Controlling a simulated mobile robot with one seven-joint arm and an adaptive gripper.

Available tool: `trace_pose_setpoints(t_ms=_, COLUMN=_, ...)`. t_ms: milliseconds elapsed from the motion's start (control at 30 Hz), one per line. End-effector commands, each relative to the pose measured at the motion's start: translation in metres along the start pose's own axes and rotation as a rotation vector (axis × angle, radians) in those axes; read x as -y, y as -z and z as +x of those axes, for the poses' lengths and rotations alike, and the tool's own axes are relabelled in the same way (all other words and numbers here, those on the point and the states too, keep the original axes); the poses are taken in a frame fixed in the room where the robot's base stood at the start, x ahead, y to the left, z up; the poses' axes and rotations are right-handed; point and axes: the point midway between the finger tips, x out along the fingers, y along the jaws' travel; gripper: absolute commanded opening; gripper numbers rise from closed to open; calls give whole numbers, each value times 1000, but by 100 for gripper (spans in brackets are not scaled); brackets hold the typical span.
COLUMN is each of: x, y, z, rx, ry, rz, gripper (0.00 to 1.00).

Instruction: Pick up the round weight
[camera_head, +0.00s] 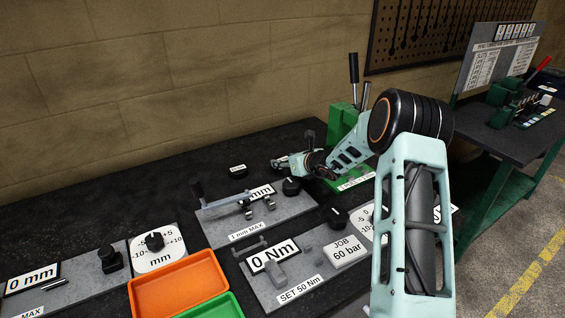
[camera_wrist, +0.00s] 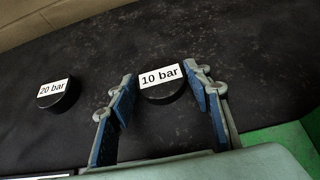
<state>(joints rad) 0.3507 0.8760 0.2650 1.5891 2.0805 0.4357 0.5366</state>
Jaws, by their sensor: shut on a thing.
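The round weight (camera_wrist: 165,92) is a short black disc with a white "10 bar" label on top. In the wrist view it sits between the two blue-padded fingers of my gripper (camera_wrist: 163,80), which is shut on it. The weight appears to be at the level of the dark bench top; I cannot tell whether it is lifted. In the head view my gripper (camera_head: 278,162) is near the back of the bench, and the held weight is mostly hidden there.
A second round weight, labelled "20 bar" (camera_wrist: 58,94), stands to the left, also in the head view (camera_head: 238,169). A green jack stand (camera_head: 343,125) rises right of my gripper. Grey gauge plates, an orange tray (camera_head: 178,288) and a green tray (camera_head: 215,308) lie in front.

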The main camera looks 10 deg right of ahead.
Motion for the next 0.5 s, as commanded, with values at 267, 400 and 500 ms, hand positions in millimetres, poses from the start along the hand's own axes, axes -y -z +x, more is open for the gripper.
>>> trace_pose_setpoints(t_ms=267, x=0, y=-1, z=0, rx=2, ry=0, rz=0, gripper=15)
trace_pose_setpoints(t_ms=400, x=0, y=-2, z=-1, rx=2, ry=0, rz=-1, gripper=15)
trace_pose_setpoints(t_ms=500, x=0, y=-7, z=-3, rx=3, ry=0, rz=-2, gripper=15)
